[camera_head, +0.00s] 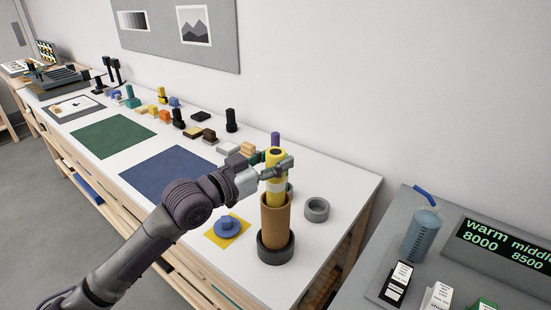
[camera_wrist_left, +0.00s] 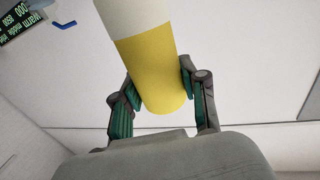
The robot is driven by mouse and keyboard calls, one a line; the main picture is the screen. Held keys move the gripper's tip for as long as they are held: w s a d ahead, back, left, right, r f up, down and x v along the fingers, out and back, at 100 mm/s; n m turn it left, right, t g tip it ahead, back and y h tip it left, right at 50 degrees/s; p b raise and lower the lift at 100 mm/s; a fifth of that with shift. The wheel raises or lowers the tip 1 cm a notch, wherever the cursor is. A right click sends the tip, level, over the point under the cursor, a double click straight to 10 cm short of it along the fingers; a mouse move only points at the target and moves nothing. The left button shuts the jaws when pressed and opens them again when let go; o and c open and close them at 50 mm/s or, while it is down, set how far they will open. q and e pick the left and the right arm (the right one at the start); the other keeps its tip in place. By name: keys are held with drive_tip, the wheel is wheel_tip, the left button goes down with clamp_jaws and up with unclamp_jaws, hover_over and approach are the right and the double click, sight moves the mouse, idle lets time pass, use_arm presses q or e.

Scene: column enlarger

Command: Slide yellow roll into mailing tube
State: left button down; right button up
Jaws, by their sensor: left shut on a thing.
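The yellow roll (camera_head: 274,188) stands upright in the head view, with a dark hole in its top and a pale band around its middle. My left gripper (camera_head: 274,172) is shut on its upper part. The roll fills the middle of the left wrist view (camera_wrist_left: 153,75), between the two green-padded fingers (camera_wrist_left: 155,100). The brown mailing tube (camera_head: 275,222) stands upright in a dark round base (camera_head: 276,254) near the table's front right corner. The roll's lower end is at the tube's mouth and looks partly inside it; how deep is hidden. My right gripper is not in view.
A grey ring (camera_head: 316,210) lies right of the tube. A blue knobbed cap (camera_head: 228,226) sits on a yellow square at left. A blue mat (camera_head: 168,170) and a green mat (camera_head: 113,136) lie farther left. Several small items line the back. A grey side table (camera_head: 385,262) stands at right.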

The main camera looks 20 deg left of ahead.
sight(275, 152)
use_arm(q)
drive_tip(key=shift+f+b, duration=1)
drive_tip(key=shift+f, duration=0.7)
drive_tip(key=c, duration=0.5)
unclamp_jaws()
drive_tip(key=shift+c, duration=0.2)
drive_tip(key=shift+r, duration=0.1)
drive_tip(key=shift+r+p, duration=3.45)
